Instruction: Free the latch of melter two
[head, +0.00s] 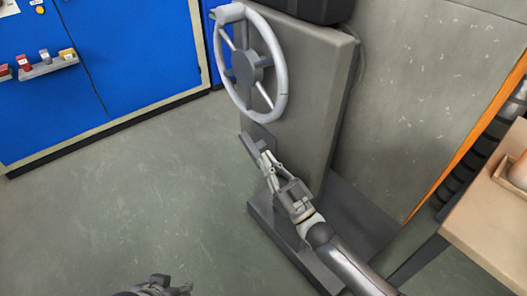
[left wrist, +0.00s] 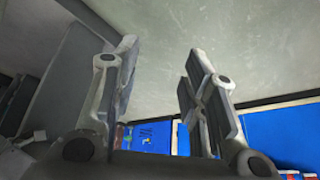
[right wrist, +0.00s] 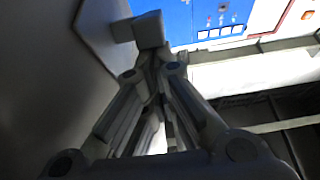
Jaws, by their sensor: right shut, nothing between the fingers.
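The grey machine (head: 310,90), which I take for melter two, carries a large handwheel (head: 283,95) on its front. Below the wheel a small dark grey bar (head: 248,146), probably the latch, sits near the panel's left edge. My right gripper (head: 266,160) is shut and empty, its fingertips right beside that bar. In the right wrist view a grey block (right wrist: 148,28), likely the bar's end, shows just beyond the closed fingertips (right wrist: 150,62); I cannot tell if they touch. My left gripper (left wrist: 160,75) is open and empty; only its top shows at the head view's bottom edge.
A dark plinth (head: 268,235) juts out under the machine. A blue cabinet (head: 130,50) with a small shelf (head: 48,69) stands at the back left. A beige table (head: 490,220) is at the right. The floor (head: 120,190) at left is clear.

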